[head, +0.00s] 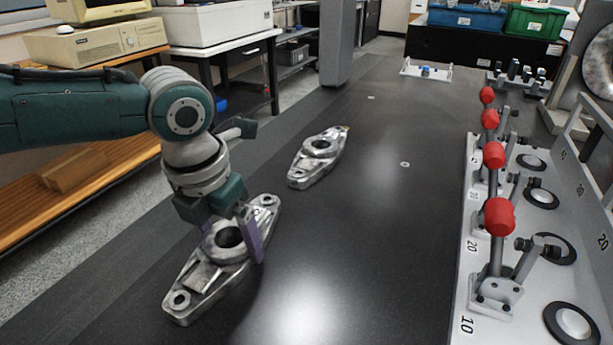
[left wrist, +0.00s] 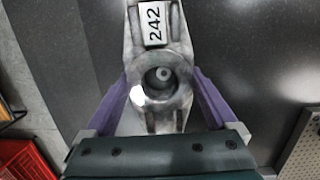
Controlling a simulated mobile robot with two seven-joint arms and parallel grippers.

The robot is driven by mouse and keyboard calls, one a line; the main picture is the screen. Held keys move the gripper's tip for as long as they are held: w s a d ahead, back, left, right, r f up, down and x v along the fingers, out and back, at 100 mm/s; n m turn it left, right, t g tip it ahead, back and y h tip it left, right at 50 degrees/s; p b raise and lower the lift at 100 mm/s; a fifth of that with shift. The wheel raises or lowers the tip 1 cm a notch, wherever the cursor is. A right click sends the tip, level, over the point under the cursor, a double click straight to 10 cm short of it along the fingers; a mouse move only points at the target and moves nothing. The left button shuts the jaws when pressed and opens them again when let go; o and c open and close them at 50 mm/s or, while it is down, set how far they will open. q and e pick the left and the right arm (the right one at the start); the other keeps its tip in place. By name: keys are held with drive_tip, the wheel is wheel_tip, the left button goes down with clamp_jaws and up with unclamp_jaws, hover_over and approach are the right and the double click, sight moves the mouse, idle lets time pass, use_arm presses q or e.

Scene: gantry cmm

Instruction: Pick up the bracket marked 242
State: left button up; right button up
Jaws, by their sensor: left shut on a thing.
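In the left wrist view the fingers (left wrist: 163,98) are shut on the boss. A lift off the table cannot be made out. My right gripper is not in view.
A second, similar bracket (head: 318,157) lies farther back on the dark table (head: 375,215). A fixture plate with red-handled clamps (head: 499,216) runs along the right side. A small white tray (head: 426,71) sits at the far end. The table's middle is clear.

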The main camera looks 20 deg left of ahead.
use_arm(q)
clamp_jaws()
drive_tip(key=shift+r, duration=0.1)
